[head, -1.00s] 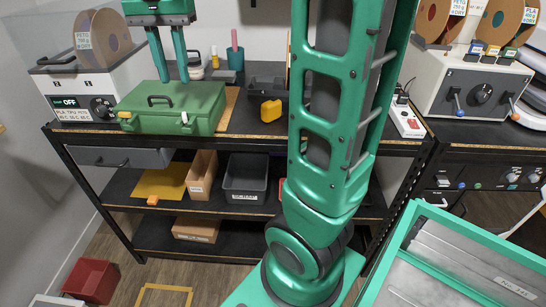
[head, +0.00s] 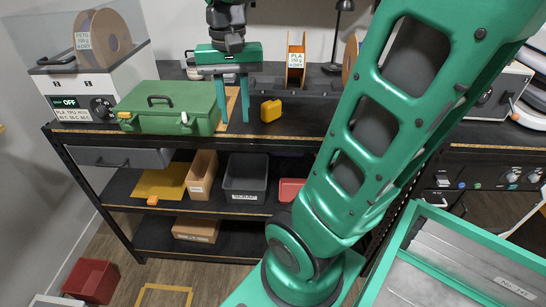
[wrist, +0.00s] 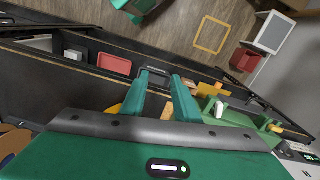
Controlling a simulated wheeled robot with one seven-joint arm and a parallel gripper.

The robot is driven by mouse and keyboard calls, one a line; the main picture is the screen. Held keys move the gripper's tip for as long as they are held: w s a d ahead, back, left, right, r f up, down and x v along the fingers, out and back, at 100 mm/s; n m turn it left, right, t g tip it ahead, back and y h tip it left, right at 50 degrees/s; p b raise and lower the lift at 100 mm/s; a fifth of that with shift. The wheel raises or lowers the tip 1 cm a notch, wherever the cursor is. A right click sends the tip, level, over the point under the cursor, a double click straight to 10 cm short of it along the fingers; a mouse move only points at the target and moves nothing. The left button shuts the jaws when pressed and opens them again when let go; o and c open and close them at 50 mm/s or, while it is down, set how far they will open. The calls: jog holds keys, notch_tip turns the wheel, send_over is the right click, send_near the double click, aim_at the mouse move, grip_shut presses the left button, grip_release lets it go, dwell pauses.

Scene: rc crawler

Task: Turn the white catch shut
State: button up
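The green case (head: 165,98) lies closed on the bench at the left, with a dark handle on its lid. The white catch (head: 184,117) is on its front at the right; it also shows in the wrist view (wrist: 219,109), sticking up from the case edge. I cannot tell its exact angle. A yellow catch (head: 125,115) is at the front left and also shows in the wrist view (wrist: 275,128). My gripper (head: 234,116) points down just right of the case, apart from the white catch. Its two fingers (wrist: 163,76) are spread, with nothing gripped.
A yellow container (head: 271,110) stands right of my gripper, by a dark toolbox (head: 290,80). A white dryer box (head: 85,88) stands left of the case. Shelves below hold bins (head: 245,172). Free floor lies in front.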

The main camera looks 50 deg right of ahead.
jog(key=s+f+n, duration=0.2)
jog(key=s+f, duration=0.6)
jog(key=s, duration=0.3)
jog(key=shift+s+d+f, duration=0.4)
jog(key=shift+d, duration=0.05)
jog(key=shift+c, duration=1.4)
notch_tip(320, 180, up, 17)
send_over(184, 115)
notch_tip(184, 115, down, 10)
jog(key=shift+w+f, duration=0.1)
jog(key=shift+c, duration=0.7)
grip_shut()
